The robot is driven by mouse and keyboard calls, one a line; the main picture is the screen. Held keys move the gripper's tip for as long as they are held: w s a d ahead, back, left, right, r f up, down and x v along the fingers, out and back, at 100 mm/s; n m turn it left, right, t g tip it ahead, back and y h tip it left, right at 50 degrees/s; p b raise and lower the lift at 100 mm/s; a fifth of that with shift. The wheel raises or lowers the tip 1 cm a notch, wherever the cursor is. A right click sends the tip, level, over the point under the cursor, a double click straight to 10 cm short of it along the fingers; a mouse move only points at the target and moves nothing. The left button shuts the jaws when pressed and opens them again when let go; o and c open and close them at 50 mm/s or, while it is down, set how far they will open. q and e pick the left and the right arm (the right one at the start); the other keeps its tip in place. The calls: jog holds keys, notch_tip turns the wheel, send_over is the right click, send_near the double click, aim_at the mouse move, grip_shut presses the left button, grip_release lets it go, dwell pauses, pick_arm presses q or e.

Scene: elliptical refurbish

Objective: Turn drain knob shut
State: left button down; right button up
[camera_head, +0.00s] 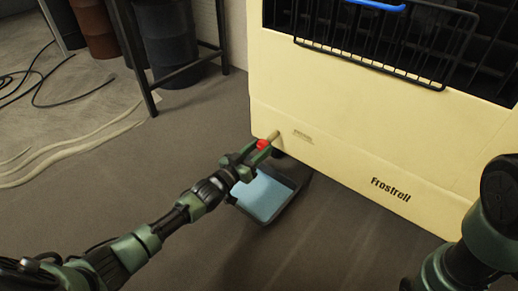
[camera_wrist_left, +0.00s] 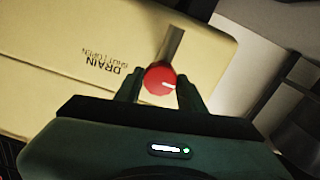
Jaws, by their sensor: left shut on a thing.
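The red drain knob (camera_head: 263,144) sits at the end of a short spout near the lower left corner of the cream cabinet (camera_head: 335,145). In the left wrist view the knob (camera_wrist_left: 160,81) is round, with a white mark on its face pointing right. My left gripper (camera_head: 256,150) is shut on the knob, one finger on each side. The label (camera_wrist_left: 100,65) beside it reads DRAIN, with smaller SHUT and OPEN text. My right arm shows at the lower right of the head view, but its gripper is out of view.
A dark tray (camera_head: 287,184) holding light blue liquid lies on the floor below the knob, under my left gripper. A dark metal stand (camera_head: 155,70) and barrels are at the back left. A wire rack (camera_head: 385,45) hangs on the cabinet. Cables lie on the floor at left.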

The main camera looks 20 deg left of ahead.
pick_arm(q)
jog(key=shift+r+m+p, duration=0.1)
jog(key=shift+m+p, duration=1.45)
jog(key=shift+m, duration=0.35)
jog(key=m+p, duration=0.1)
jog(key=m, duration=0.3)
jog(key=shift+m+p, duration=0.3)
jog(key=shift+p, duration=0.1)
jog(key=m, duration=0.4)
jog(key=shift+s+d+f+p, duration=0.1)
jog(key=shift+f+p, duration=0.1)
jog(key=shift+p, duration=0.1)
jog(key=shift+m, duration=2.8)
jog(key=c, duration=0.9)
grip_release()
